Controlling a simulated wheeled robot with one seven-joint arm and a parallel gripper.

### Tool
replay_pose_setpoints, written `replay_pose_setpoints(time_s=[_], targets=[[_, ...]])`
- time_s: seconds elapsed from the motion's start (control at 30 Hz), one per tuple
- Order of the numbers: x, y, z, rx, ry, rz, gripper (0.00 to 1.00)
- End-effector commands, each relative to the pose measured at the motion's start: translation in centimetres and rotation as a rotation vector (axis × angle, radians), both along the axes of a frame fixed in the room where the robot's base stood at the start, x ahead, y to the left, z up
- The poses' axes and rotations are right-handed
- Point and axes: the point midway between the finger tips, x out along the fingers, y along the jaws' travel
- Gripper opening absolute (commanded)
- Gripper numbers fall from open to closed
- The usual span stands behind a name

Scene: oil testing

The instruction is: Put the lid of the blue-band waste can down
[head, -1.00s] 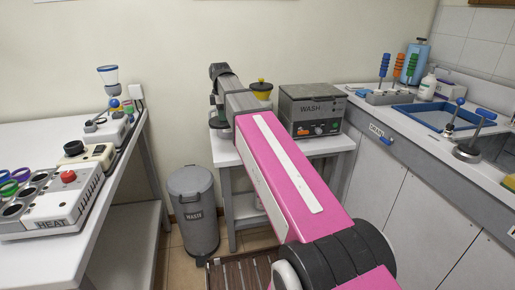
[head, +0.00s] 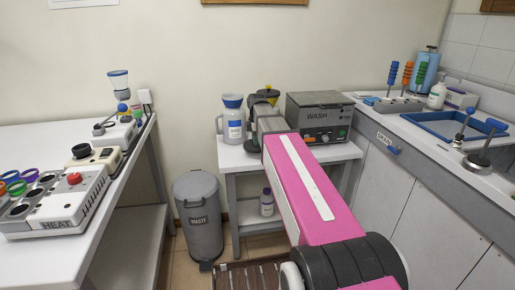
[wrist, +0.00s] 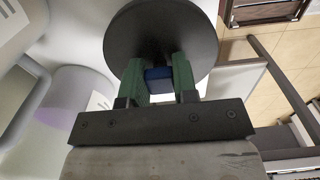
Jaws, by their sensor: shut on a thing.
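My gripper (wrist: 158,80) has green fingers shut on the blue knob (wrist: 158,73) of a dark round lid (wrist: 135,35) in the wrist view. The lid is held in the fingers; I cannot tell whether anything touches its underside. In the head view, my arm's end (head: 264,118) is over the small white table, and its fingers and the lid are not clear. A white jug-like can with a blue band (head: 234,128) stands upright on that table, just left of my arm's end.
The grey WASH unit (head: 318,118) stands right of my arm on the small table (head: 232,163). A yellow item (head: 271,96) is partly hidden behind my arm's end. A grey WASTE bin (head: 198,215) stands on the floor. A bottle (head: 266,203) is on the lower shelf.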

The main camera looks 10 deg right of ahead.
Motion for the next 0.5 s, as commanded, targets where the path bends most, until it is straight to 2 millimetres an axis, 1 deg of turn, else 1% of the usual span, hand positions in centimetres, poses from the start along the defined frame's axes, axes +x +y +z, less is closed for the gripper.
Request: replay_pose_setpoints(time_s=[0.17, 0.27, 0.4, 0.5], targets=[[0.1, -0.3, -0.7, 0.0, 0.001, 0.001, 0.04], [0.1, -0.3, -1.7, 0.0, 0.002, 0.001, 0.04], [0.1, -0.3, -3.6, 0.0, 0.002, 0.001, 0.04], [0.1, -0.3, -4.2, 0.0, 0.0, 0.001, 0.04]])
